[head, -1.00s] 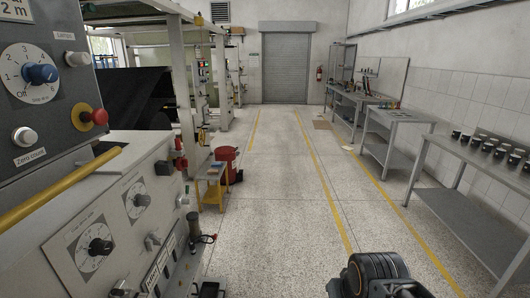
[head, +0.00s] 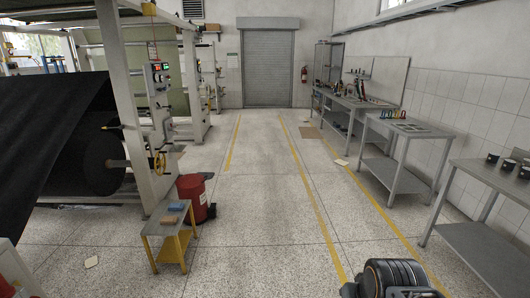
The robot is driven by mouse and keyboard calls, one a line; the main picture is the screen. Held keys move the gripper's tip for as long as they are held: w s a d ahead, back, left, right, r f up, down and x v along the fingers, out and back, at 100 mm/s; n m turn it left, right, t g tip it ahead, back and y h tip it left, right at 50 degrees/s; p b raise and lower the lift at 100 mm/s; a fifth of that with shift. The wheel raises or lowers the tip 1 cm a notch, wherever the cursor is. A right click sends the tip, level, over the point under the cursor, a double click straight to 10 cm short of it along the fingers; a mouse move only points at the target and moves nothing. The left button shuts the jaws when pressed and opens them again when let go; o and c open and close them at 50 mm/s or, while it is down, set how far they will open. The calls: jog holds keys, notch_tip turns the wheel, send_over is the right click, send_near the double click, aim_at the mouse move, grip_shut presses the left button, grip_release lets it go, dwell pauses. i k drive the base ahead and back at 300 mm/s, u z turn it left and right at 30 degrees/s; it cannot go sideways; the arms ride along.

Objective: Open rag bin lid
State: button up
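A red round bin (head: 193,200) stands on the floor left of centre, close behind a small yellow-legged stand; it looks like the rag bin. Its lid (head: 191,180) appears to be down, and a dark part juts out at floor level on its right. Part of my arm shows at the bottom right edge of the head view, well apart from the bin. My gripper's fingers are not in view.
The yellow-legged stand (head: 169,230) holds small blocks and blocks the bin's near left side. A machine with a large black roll (head: 95,160) fills the left. Metal benches (head: 400,150) line the right wall. The middle floor between the yellow lines is clear.

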aim_at(190, 181)
jog(key=u, duration=0.15)
jog(key=i, duration=2.2)
jog(key=u, duration=0.8)
jog(key=i, duration=2.35)
jog(key=u, duration=0.8)
jog(key=i, duration=0.5)
jog(key=u, duration=0.05)
